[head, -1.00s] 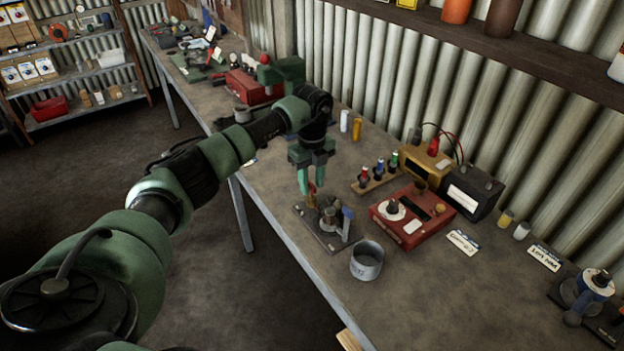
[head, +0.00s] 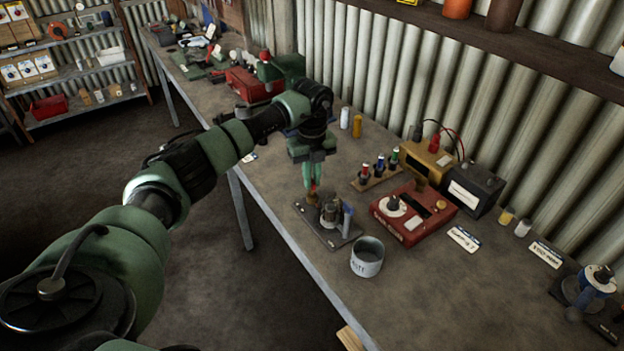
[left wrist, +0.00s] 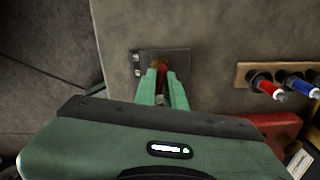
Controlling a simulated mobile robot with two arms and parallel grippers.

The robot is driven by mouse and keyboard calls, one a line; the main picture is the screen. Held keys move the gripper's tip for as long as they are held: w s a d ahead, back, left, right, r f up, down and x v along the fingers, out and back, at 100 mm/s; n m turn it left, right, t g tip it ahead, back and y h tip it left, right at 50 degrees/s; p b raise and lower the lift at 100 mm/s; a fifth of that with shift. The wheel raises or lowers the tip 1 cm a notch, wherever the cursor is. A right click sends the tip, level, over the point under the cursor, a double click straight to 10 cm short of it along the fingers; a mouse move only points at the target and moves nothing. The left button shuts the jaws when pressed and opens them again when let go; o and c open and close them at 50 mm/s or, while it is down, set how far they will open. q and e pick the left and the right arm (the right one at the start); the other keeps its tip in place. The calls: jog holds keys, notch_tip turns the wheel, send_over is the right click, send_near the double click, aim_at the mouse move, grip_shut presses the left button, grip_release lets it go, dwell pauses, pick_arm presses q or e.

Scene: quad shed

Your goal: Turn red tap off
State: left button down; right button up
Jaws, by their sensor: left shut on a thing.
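The red tap (head: 312,196) stands on a dark mounting plate (head: 328,229) on the workbench, beside a grey metal fitting and a blue-handled part (head: 347,213). My left gripper (head: 312,188) reaches down from above and is shut on the red tap's handle. In the left wrist view the green fingers sit on either side of the reddish handle (left wrist: 161,66), over the plate (left wrist: 180,54). The fingers hide much of the handle, so its exact angle is hard to tell. My right gripper is not in view.
A grey cup (head: 367,258) stands close in front of the plate. A red box with a dial (head: 411,216) is to its right, with a wooden rack of coloured drivers (head: 377,173) behind.

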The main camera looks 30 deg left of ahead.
pick_arm(q)
jog(key=m+b, duration=0.1)
jog(key=m, duration=0.3)
jog(key=shift+m, duration=0.3)
jog(key=m+b, duration=0.1)
jog(key=m, duration=0.2)
jog(key=shift+m, duration=0.3)
jog(key=m+b, duration=0.1)
jog(key=m, duration=0.3)
jog(key=shift+m+b, duration=0.45)
jog(key=shift+m, duration=1.25)
jog(key=shift+w+r, duration=0.1)
jog(key=c, duration=1.5)
grip_release()
